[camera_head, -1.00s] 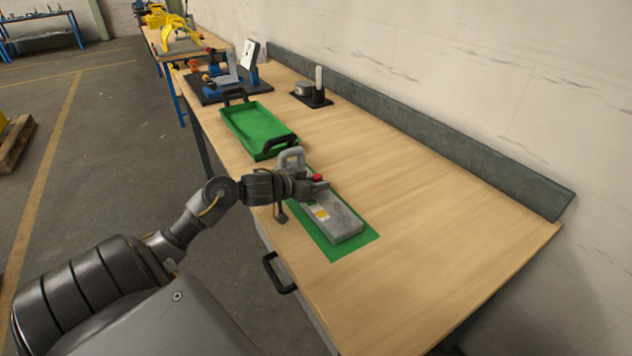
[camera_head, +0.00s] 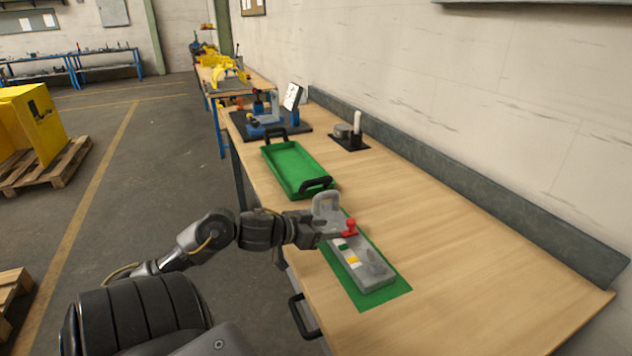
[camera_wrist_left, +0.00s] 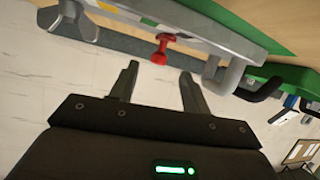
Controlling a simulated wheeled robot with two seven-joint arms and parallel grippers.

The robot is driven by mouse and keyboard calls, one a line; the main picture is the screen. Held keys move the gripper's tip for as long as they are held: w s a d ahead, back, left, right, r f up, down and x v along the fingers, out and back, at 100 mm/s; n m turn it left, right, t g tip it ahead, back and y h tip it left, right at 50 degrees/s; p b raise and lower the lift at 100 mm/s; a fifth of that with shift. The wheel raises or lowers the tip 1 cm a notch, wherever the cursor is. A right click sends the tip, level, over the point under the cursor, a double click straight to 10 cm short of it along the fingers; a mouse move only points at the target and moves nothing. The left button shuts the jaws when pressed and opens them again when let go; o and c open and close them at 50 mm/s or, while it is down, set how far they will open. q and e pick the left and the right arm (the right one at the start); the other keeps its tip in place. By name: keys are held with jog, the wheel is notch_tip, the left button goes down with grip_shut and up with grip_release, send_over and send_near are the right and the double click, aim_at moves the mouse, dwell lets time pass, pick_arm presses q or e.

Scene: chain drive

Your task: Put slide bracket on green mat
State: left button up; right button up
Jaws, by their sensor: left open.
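The slide bracket (camera_head: 362,266) is a long grey piece with a red knob, a grey loop at its far end and yellow, white and green patches. It lies on the green mat (camera_head: 399,289), whose edges show around it. My left gripper (camera_head: 335,234) is at the bracket's far left end, near the loop and knob. In the left wrist view its two fingers (camera_wrist_left: 157,88) are apart with nothing between them. There the bracket (camera_wrist_left: 190,27) and its red knob (camera_wrist_left: 160,49) are just beyond the fingertips. My right gripper is not in view.
A green tray (camera_head: 272,164) with black handles stands behind the mat on the wooden bench. A dark fixture board (camera_head: 243,127) and a small black holder (camera_head: 350,145) are farther back. The bench's right side is clear up to the grey back rail (camera_head: 480,185).

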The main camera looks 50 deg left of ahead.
pick_arm(q)
jog(key=shift+v, duration=1.5)
jog(key=shift+a, duration=0.1)
